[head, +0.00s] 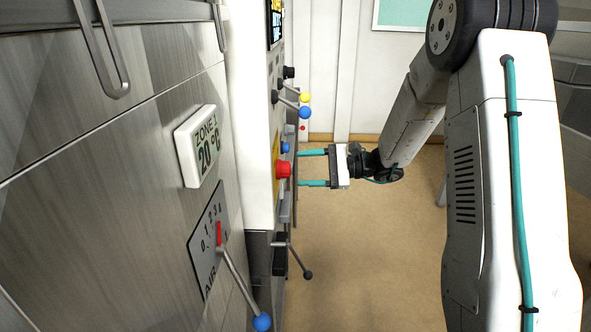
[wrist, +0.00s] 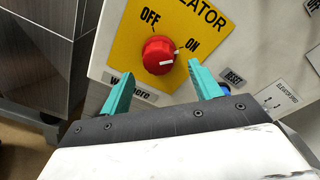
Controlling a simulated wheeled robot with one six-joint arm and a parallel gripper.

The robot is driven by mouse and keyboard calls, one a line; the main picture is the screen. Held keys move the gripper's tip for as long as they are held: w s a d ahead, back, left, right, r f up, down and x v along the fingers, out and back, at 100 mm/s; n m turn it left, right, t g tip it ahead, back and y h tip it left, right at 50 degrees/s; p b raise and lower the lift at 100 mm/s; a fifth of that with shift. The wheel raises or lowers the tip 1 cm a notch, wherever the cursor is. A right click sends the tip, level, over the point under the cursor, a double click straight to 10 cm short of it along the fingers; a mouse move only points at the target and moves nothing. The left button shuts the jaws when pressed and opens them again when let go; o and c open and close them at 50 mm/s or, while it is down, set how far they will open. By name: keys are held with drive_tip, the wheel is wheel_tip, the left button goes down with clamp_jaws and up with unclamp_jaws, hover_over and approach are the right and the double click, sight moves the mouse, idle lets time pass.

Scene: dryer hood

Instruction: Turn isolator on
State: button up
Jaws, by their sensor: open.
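The isolator is a red round knob (wrist: 158,55) on a yellow plate (wrist: 122,48) marked OFF and ON. In the wrist view its white mark lies on the side toward the ON label. In the head view the red knob (head: 283,169) stands out from the panel's side. My gripper (head: 304,168) is open, its teal fingers level with the knob, one above and one below its height, tips close to the panel. In the wrist view my gripper (wrist: 164,82) has one finger on each side below the knob; I cannot tell whether either touches it.
A blue button (wrist: 225,89) by a RESET label is partly behind the right finger. Levers with a yellow ball (head: 305,97) and a blue ball (head: 305,112) stick out above; a black-ball lever (head: 307,275) sticks out below. The floor to the right is clear.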

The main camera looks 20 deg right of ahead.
drive_tip(key=v, duration=0.4)
idle(0.4)
drive_tip(key=s+a+f+n+g+h, duration=0.1)
drive_tip(key=s+a+n+g+h, duration=0.2)
drive_tip(key=s, duration=0.5)
drive_tip(key=s+a+n+g+h, duration=0.25)
drive_tip(key=s+g, duration=0.25)
drive_tip(key=s, duration=0.4)
drive_tip(key=s+r+n+t+h, duration=0.1)
drive_tip(key=s+r+n+h, duration=0.3)
drive_tip(key=s, duration=0.5)
drive_tip(key=s+r+n+t+h, duration=0.1)
drive_tip(key=s+r+n+h, duration=0.2)
drive_tip(key=s+h, duration=0.3)
drive_tip(key=s+n, duration=0.1)
drive_tip(key=s, duration=0.2)
drive_tip(key=shift+d+r+t, duration=0.3)
drive_tip(key=shift+r, duration=0.05)
